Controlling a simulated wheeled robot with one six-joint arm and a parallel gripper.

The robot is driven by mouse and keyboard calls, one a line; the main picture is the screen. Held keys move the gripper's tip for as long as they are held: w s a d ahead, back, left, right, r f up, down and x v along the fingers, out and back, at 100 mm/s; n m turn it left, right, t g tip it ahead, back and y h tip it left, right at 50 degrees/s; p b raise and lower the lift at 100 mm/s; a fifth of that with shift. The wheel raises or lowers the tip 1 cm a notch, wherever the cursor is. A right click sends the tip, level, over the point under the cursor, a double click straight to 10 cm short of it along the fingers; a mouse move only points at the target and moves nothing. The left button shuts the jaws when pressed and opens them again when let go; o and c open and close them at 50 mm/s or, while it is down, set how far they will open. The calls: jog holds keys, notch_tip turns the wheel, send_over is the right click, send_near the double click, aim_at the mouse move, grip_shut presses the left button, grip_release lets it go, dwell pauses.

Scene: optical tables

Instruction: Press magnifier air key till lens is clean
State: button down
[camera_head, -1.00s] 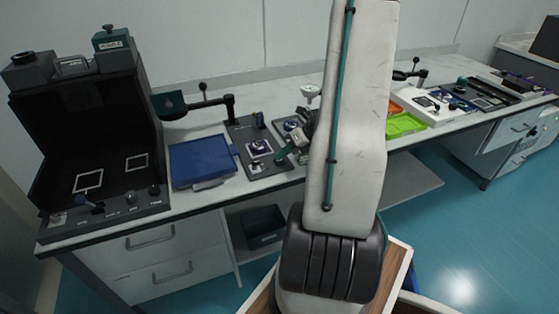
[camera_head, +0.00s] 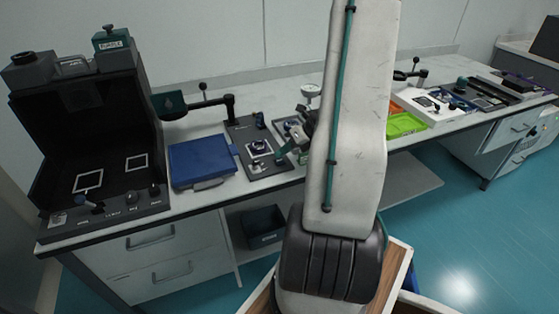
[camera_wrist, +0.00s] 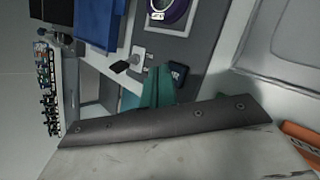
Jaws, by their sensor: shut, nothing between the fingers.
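The magnifier (camera_head: 172,105) is a dark teal-faced head on a black jointed arm, beside the dark bin at the left. Its lens surface is too small to judge. A dark control panel (camera_head: 240,134) lies on the bench right of the blue case and carries a round purple-ringed part (camera_head: 259,147). In the wrist view a small dark key-like block (camera_wrist: 177,74) with teal marking sits at the panel's edge. My gripper (camera_head: 281,157) is shut and empty, low over the panel's front right; its teal fingers (camera_wrist: 158,78) show just left of the block. Contact cannot be told.
A blue case (camera_head: 202,162) lies left of the panel. The open black box (camera_head: 80,140) stands at the far left. Green (camera_head: 404,125) and orange trays lie right of my arm, which hides part of the bench. A dial stand (camera_head: 311,91) stands behind the gripper.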

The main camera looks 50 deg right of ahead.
aim_at(283, 160)
jog(key=shift+r, duration=0.25)
jog(key=shift+r, duration=2.5)
